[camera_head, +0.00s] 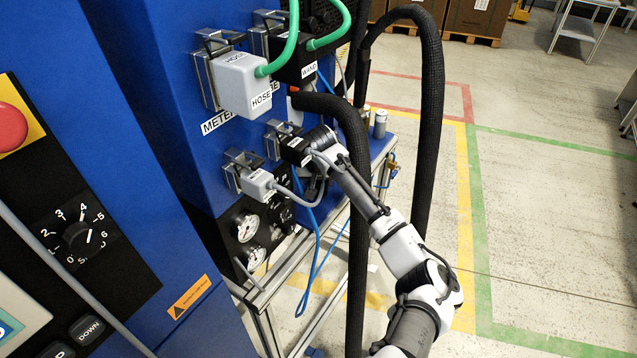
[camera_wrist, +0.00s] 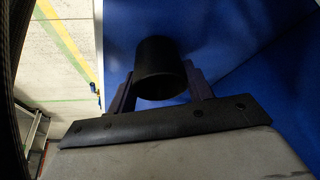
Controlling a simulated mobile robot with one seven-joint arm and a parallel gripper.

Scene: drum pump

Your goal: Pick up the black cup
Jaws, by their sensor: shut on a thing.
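The black cup (camera_wrist: 158,62) sits between the two fingers of my gripper (camera_wrist: 160,84) in the wrist view, in front of a blue panel. The gripper is shut on it, with one finger on each side. In the head view my arm reaches to the blue machine's side, and its end is beside the grey and black connectors. My fingers and the cup cannot be made out clearly there.
The blue machine (camera_head: 145,60) carries the grey HOSE connector (camera_head: 243,84), the black WAND connector (camera_head: 300,62) and pressure gauges (camera_head: 247,228). Thick black hoses (camera_head: 432,110) hang close to my arm. Small containers (camera_head: 380,123) stand on the bench behind. Open floor lies to the right.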

